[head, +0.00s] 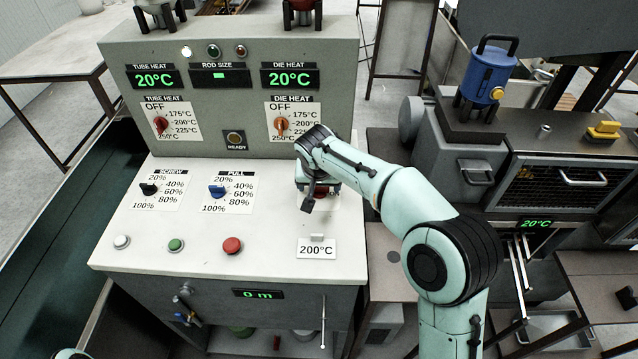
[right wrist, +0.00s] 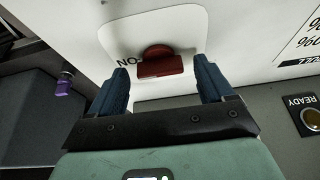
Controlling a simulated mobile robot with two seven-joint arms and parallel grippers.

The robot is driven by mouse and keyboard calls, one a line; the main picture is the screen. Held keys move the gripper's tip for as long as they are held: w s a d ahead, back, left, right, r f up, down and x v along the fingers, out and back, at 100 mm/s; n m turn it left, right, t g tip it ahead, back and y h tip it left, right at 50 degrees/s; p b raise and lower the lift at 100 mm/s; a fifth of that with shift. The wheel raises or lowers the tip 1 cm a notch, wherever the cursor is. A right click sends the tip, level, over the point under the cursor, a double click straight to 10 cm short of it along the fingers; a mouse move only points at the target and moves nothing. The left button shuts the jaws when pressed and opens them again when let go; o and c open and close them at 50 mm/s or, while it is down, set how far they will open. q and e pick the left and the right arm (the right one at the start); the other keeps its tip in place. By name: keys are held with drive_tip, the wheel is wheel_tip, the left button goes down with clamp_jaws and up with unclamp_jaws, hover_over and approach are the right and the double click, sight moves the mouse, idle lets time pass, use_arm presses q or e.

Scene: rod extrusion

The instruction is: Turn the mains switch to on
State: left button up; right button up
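The mains switch (right wrist: 160,62) is a red knob on a white plate, with lettering reading ON upside down beside it in the right wrist view. In the head view it is mostly hidden under my right gripper (head: 312,190), on the right side of the white panel. In the right wrist view my right gripper (right wrist: 161,80) is open, with one blue finger on each side of the knob and gaps visible. Whether the fingers reach down around the knob is hard to tell. My left gripper is not in view.
The sloping panel holds a screw dial (head: 149,188), a pull dial (head: 216,191), and white, green and red buttons (head: 232,246). A 200°C card (head: 316,249) stands in front of the switch. The upright panel with heat dials (head: 281,125) rises close behind. A blue canister (head: 487,75) stands at right.

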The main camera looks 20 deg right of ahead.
drive_tip(key=p+v, duration=0.1)
drive_tip(key=v, duration=1.2)
drive_tip(key=shift+r, duration=0.2)
drive_tip(key=shift+s, duration=0.15)
